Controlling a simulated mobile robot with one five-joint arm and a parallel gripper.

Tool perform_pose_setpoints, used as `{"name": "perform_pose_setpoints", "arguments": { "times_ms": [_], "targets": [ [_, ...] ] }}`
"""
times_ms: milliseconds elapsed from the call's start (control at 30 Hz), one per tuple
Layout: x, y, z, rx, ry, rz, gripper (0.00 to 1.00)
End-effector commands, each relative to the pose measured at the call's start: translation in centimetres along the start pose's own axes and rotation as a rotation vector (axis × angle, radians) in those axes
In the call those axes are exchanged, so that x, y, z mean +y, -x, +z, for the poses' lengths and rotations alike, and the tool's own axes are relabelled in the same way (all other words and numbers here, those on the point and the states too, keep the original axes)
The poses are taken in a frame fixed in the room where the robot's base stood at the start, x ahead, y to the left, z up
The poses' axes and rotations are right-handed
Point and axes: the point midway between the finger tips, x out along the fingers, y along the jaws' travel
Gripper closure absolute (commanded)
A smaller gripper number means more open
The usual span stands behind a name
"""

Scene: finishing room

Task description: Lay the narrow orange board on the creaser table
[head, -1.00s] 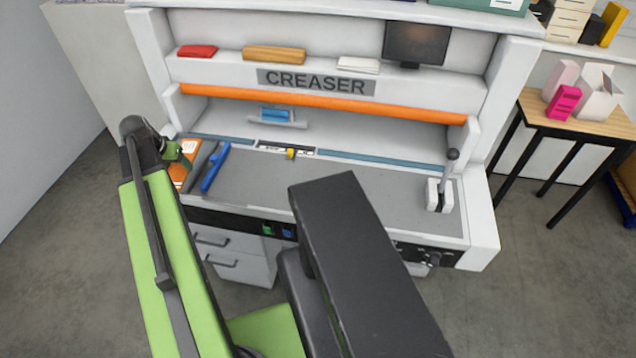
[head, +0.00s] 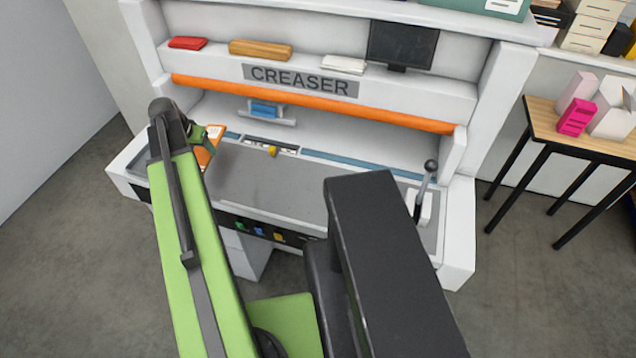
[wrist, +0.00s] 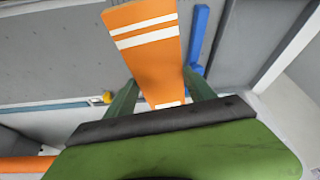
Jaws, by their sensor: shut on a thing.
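The narrow orange board (wrist: 150,50), with two white stripes, is held between the fingers of my gripper (wrist: 160,78) in the wrist view. In the head view, part of the orange board (head: 204,155) shows at the left end of the creaser table; my arm hides the rest. My gripper (head: 207,136) is shut on the board there. The grey creaser table (head: 270,190) lies to the right of the board. I cannot tell whether the board touches the table.
A blue bar (wrist: 198,40) lies beside the board in the wrist view. A lever (head: 425,190) stands at the table's right end. The orange roller bar (head: 310,98) runs above the back. The middle of the table is clear. A side table (head: 590,143) with boxes stands right.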

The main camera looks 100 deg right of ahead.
Motion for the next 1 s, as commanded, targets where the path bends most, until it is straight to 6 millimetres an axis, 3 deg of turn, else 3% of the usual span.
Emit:
{"name": "perform_pose_setpoints", "arguments": {
  "times_ms": [167, 267, 600, 700, 867, 1000],
  "targets": [
    [1.1, -0.3, -0.7, 0.000, -0.016, 0.007, 0.78],
    [3.1, -0.5, -1.0, 0.000, -0.035, 0.015, 0.78],
    [16.6, -0.7, -1.0, 0.000, -0.153, 0.063, 0.78],
    [18.4, -0.7, -1.0, 0.000, -0.168, 0.070, 0.78],
    [18.2, -1.3, -1.1, 0.000, -0.170, 0.070, 0.78],
    [15.4, -3.9, -1.5, 0.000, -0.167, 0.069, 0.78]
  ]
}}
